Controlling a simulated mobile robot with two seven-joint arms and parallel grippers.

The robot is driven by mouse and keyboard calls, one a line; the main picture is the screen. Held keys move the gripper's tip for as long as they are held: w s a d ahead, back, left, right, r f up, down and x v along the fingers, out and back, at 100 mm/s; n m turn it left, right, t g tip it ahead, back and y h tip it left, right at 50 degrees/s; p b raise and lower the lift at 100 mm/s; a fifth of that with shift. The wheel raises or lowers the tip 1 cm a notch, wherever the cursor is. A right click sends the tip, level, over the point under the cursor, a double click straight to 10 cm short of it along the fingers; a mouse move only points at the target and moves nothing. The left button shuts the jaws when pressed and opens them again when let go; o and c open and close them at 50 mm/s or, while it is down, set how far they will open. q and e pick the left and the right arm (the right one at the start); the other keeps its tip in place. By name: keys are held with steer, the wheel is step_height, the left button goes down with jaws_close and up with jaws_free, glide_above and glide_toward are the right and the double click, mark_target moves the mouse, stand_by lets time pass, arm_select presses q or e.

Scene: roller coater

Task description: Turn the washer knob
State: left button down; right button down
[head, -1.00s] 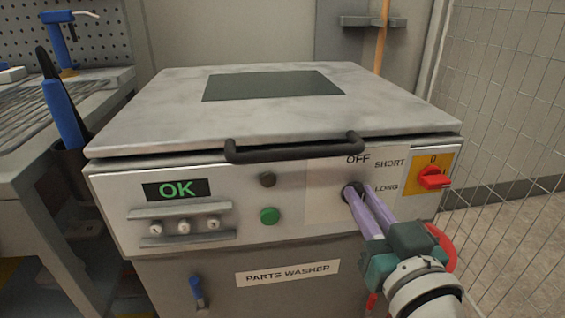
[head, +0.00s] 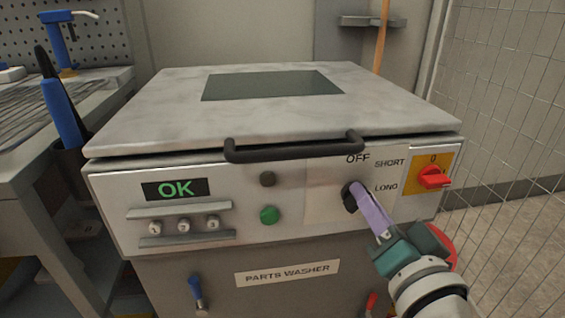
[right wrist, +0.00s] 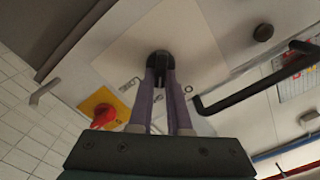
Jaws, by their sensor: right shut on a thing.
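The parts washer has a front panel with a dark round knob (head: 350,197), marked OFF, SHORT and LONG around it. In the head view the knob is partly hidden behind my right gripper (head: 358,198). My right gripper, with purple fingers, is shut on the knob. In the right wrist view the black knob (right wrist: 160,62) sits between the fingertips against the light label plate. Which mark the knob points to is hard to tell. My left gripper is not in view.
A red switch on a yellow plate (head: 433,178) lies just right of the knob. The dark lid handle (head: 295,149) sticks out above and left. A green button (head: 269,215) and a display reading OK (head: 176,189) are on the panel. A wire fence (head: 510,110) stands at right.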

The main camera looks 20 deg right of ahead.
steer(key=shift+m, duration=0.5)
steer(key=c, duration=0.9)
jaws_free()
steer(key=shift+o, duration=0.2)
steer(key=p+v, duration=0.1)
steer(key=v, duration=0.9)
steer(key=shift+w+a, duration=0.1)
